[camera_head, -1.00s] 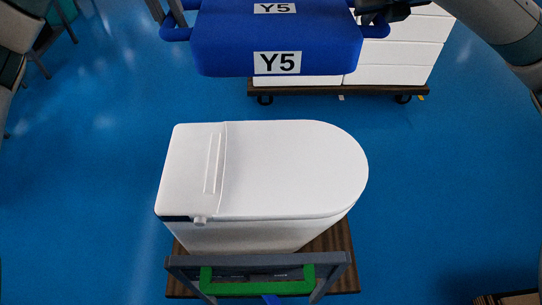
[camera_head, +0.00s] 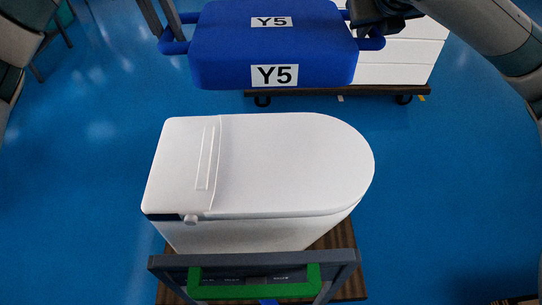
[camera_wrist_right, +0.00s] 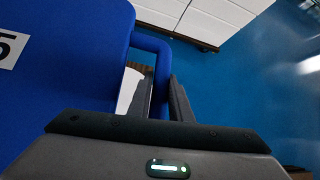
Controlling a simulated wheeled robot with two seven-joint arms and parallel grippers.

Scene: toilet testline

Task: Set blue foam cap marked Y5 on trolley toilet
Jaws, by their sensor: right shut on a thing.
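The blue foam cap marked Y5 (camera_head: 225,55) hangs level in the air at the top of the head view, with a loop handle at each end. My right gripper (camera_head: 368,28) is shut on its right handle; the right wrist view shows the fingers (camera_wrist_right: 160,95) around the blue handle bar.
The trolley's grey push bar with a green frame (camera_head: 255,290) is at the near edge. A second wheeled trolley (camera_head: 330,93) with stacked white boxes (camera_head: 405,60) stands behind the cap. Chairs are at the far left. Blue floor is clear on both sides.

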